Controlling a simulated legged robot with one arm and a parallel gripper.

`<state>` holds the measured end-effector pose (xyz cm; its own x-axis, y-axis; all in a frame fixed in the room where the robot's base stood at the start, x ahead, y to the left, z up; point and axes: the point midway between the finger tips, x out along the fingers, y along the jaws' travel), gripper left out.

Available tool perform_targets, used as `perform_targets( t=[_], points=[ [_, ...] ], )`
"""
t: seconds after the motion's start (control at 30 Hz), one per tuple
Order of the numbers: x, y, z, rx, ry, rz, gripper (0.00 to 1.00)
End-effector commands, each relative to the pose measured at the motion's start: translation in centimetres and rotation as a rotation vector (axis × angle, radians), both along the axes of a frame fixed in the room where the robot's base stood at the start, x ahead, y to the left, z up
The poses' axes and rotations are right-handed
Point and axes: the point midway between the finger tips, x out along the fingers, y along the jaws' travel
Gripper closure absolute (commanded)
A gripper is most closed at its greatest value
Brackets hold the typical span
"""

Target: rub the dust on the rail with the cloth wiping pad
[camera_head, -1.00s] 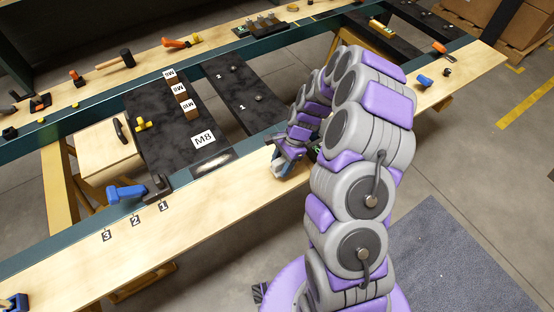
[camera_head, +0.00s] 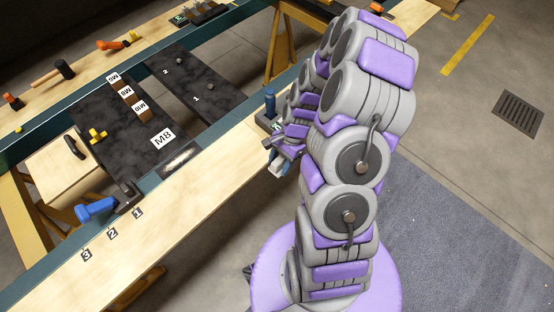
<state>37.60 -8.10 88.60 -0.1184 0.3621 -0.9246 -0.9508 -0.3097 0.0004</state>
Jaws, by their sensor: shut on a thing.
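A pale dust smear (camera_head: 181,157) lies on the dark teal rail (camera_head: 152,182), just below the black M8 board. My gripper (camera_head: 274,165) is over the front wooden plank, to the right of the dust and apart from it. It is shut on a small pale-blue and white piece, which looks like the cloth wiping pad (camera_head: 277,171). My gripper and arm hide part of the pad. I cannot tell whether the pad touches the plank.
A blue-handled clamp (camera_head: 97,209) stands on the rail left of the dust. A blue upright item (camera_head: 270,103) stands close behind my gripper. Blocks (camera_head: 127,92) sit on the black board (camera_head: 125,125). The front plank (camera_head: 190,200) is mostly clear.

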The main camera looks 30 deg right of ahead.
Motion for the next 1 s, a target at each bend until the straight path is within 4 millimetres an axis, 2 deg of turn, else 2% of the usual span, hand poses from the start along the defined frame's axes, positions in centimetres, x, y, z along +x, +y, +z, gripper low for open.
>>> perform_targets(
  t=[0.1, 0.13, 0.37, 0.57, 0.77, 1.0],
  points=[
    [0.0, 0.0, 0.0, 0.001, 0.001, -0.001, 0.78],
    [0.0, 0.0, 0.0, 0.001, 0.001, -0.001, 0.49],
    [0.0, 0.0, 0.0, 0.001, 0.001, -0.001, 0.71],
    [0.6, -0.1, 0.2, -0.004, 0.001, 0.045, 0.72],
    [4.3, -0.4, 2.0, -0.028, -0.010, 0.300, 0.72],
    [10.2, 1.5, 6.9, -0.039, -0.014, 0.727, 0.72]
  ],
)
